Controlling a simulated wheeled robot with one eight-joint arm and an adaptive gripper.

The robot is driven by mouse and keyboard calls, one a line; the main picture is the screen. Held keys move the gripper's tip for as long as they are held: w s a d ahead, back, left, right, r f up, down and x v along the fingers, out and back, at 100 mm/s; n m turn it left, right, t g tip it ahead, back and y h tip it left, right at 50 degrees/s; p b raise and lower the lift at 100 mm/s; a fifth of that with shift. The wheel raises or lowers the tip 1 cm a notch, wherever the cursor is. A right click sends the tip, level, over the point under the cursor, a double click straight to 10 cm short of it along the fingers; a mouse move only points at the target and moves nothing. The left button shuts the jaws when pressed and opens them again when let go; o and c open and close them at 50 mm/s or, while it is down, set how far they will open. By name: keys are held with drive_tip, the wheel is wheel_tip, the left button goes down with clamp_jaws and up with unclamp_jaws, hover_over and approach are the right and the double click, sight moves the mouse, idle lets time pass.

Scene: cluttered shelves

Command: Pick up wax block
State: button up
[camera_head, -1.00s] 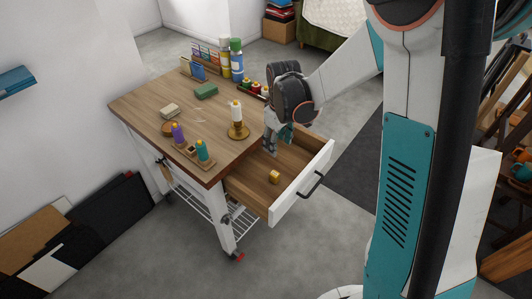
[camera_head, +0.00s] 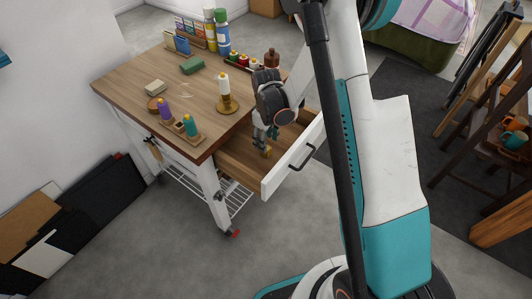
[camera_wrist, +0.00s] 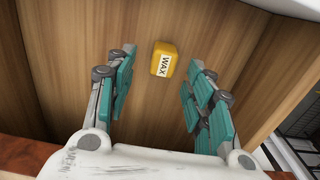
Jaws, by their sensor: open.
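The wax block is a small yellow block with a white label reading "WAX". It lies on the wooden floor of the open drawer (camera_head: 236,158). In the wrist view the wax block (camera_wrist: 163,60) sits between and beyond my open fingertips, apart from both. My gripper (camera_wrist: 158,80) is open and empty, with teal finger pads on each side. In the head view my gripper (camera_head: 264,136) reaches down into the drawer, close to the wax block (camera_head: 267,152), which it partly hides.
The drawer's white front panel with its dark handle (camera_head: 302,158) stands right of my gripper. The wooden tabletop (camera_head: 140,87) is to the left. A candle on a brass holder (camera_head: 226,95) stands close to my wrist. Several bottles stand at the back.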

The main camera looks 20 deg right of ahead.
drive_tip(key=shift+s+a+f+b, duration=0.1)
drive_tip(key=shift+f+b, duration=0.65)
drive_tip(key=shift+f, duration=0.6)
drive_tip(key=shift+s+f+b, duration=0.1)
drive_tip(key=shift+f+b, duration=0.6)
drive_tip(key=shift+f, duration=0.6)
drive_tip(key=c, duration=1.1)
